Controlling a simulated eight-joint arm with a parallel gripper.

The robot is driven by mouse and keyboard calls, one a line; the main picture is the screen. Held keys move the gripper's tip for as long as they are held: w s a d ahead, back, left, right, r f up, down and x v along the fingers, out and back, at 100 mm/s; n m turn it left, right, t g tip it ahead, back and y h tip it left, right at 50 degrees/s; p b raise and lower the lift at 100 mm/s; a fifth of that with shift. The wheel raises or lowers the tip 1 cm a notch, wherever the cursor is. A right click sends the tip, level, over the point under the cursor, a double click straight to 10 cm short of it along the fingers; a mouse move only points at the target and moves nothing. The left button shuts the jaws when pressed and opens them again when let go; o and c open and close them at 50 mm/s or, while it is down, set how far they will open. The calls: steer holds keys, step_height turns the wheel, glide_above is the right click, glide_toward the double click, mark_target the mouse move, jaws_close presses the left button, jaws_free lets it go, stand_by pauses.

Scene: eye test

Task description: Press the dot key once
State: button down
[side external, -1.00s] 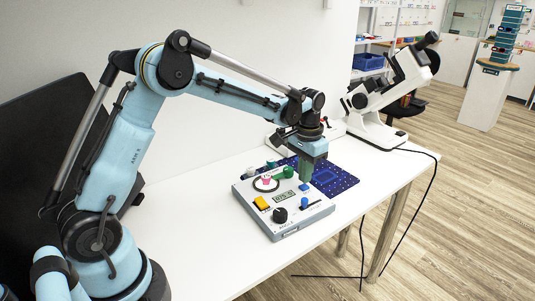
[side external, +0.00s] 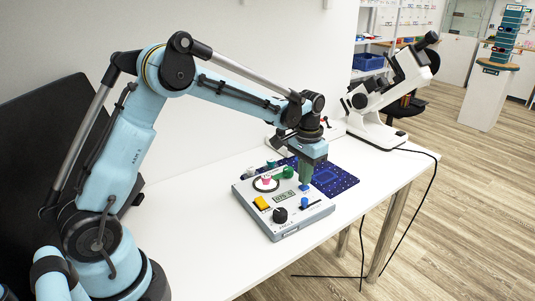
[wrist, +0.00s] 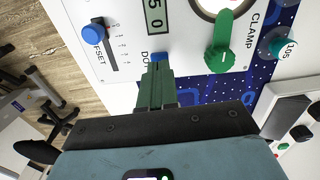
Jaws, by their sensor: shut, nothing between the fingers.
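The control box (side external: 262,222) lies on the white table. The dot key is a blue key (wrist: 158,57) whose edge shows just past my fingertips in the wrist view, beside a partly covered label starting "DO". My gripper (side external: 305,185) points down over the box, and its green fingers (wrist: 156,68) are together with nothing between them. The fingertips are at the key and hide most of it. I cannot tell whether they touch it or whether it is pushed down.
Close by are a blue OFFSET slider knob (wrist: 93,33), a digit display (wrist: 155,16) and a green CLAMP lever (wrist: 222,42). The box also has an orange switch (side external: 262,202) and a black knob (side external: 280,215). A blue dotted mat (side external: 338,181) and a white microscope-like instrument (side external: 385,95) are behind.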

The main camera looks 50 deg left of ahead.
steer(key=shift+f, duration=0.7)
stand_by(0.3)
steer(key=shift+r, duration=0.15)
step_height(320, 180, up, 8)
stand_by(0.9)
steer(key=shift+r, duration=1)
stand_by(4.6)
